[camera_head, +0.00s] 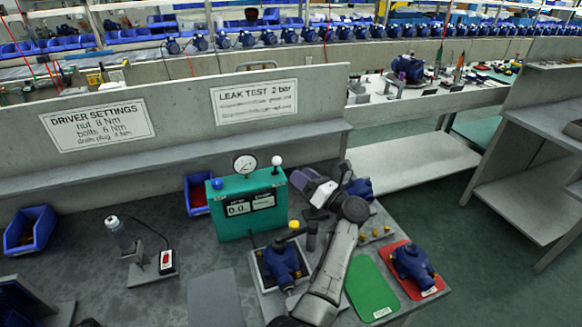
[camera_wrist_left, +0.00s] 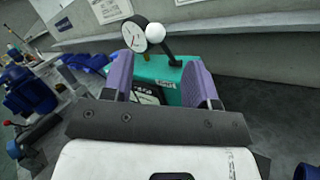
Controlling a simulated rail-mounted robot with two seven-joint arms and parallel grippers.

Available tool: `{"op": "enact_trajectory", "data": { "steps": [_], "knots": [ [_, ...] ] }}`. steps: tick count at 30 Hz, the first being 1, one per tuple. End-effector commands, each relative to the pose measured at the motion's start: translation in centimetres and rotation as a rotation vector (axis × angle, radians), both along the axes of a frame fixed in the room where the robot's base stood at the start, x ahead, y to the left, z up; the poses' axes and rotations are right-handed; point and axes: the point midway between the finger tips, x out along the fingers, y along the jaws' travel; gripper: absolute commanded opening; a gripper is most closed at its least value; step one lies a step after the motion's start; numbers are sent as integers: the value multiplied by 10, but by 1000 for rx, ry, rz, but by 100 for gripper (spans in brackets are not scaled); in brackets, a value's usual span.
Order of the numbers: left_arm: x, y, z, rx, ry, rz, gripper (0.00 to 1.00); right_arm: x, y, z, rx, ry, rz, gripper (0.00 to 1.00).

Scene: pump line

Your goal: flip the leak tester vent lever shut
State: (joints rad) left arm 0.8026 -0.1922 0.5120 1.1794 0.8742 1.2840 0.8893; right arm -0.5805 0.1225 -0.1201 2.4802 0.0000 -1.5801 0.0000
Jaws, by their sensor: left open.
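The leak tester is a teal box (camera_head: 231,220) on the bench, with two dark displays on its front and a round gauge (camera_head: 245,165) on top. Its vent lever is a short dark stem with a white ball knob (camera_head: 277,160), standing up at the box's right end. In the left wrist view the white knob (camera_wrist_left: 155,32) shows beyond the fingers, beside the gauge (camera_wrist_left: 134,36). My left gripper (camera_head: 309,186) is open, its purple fingers just right of the tester and apart from the lever. The gap between the fingers (camera_wrist_left: 160,78) looks empty. My right gripper is not seen.
A blue pump (camera_head: 281,262) sits in a fixture in front of the tester, near my arm. Another blue pump (camera_head: 412,262) is on a red mat, beside a green mat (camera_head: 371,288). A blue bin (camera_head: 197,190) stands left of the tester. A bench wall rises behind.

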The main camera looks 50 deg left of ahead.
Motion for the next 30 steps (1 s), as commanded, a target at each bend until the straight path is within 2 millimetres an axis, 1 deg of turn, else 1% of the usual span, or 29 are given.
{"op": "enact_trajectory", "data": {
  "steps": [1, 3, 8, 26, 29, 30],
  "knots": [
    [1, -5, -2, -1, 1, -1, 53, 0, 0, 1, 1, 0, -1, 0],
    [2, -10, -3, -2, 1, 0, 53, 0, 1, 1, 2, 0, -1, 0],
    [2, -16, -4, 0, 1, 0, 53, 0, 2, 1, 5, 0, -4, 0],
    [2, -16, -4, 0, 2, 0, 53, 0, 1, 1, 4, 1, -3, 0],
    [3, -16, -4, -6, 37, 10, 53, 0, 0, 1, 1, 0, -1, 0],
    [6, -16, -4, -6, 75, -3, 53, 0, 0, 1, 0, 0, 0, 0]
  ]
}}
